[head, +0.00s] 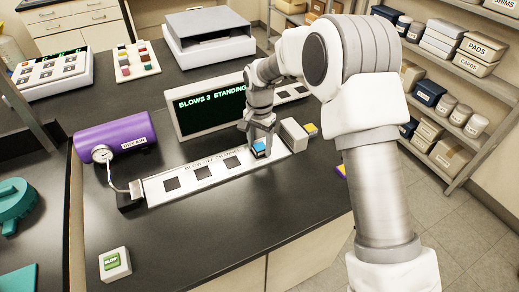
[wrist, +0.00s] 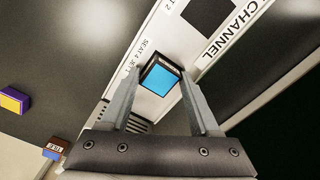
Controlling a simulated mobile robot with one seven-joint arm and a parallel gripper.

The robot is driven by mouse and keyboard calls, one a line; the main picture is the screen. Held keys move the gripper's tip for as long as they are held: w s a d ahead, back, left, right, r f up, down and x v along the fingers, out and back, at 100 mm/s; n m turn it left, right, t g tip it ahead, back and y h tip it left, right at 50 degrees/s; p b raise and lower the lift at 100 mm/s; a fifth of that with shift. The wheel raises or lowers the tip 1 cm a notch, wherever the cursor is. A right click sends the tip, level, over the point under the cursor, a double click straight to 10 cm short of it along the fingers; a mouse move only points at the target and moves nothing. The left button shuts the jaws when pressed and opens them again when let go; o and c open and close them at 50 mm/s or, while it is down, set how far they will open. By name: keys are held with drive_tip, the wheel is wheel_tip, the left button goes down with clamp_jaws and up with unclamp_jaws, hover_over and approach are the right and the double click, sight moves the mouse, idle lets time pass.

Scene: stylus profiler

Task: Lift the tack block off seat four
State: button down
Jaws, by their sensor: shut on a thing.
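My gripper (head: 262,138) is over the right end of the white blow-off channel (head: 157,188), its fingers pointing down. It is shut on a small dark-sided block with a blue top (head: 261,150), which I take to be the tack block. In the wrist view the blue top (wrist: 165,84) shows between the two fingers (wrist: 160,92), beside printing that seems to read "SEAT 4". The block hides the seat under it. I cannot tell whether its underside touches the channel. Several dark square seats (head: 204,171) show bare to its left.
A screen (head: 212,107) reading "BLOWS 3 STANDING" stands behind. A purple air cylinder (head: 113,133) with a gauge is at left. A green blow button (head: 115,264) sits in front.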

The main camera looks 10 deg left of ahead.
sight(260, 147)
drive_tip(key=shift+r+p, duration=0.45)
drive_tip(key=shift+r, duration=0.25)
idle(0.6)
drive_tip(key=shift+r+p, duration=0.55)
drive_tip(key=shift+r, duration=0.35)
drive_tip(key=shift+r+p, duration=1.65)
drive_tip(key=shift+r, duration=0.9)
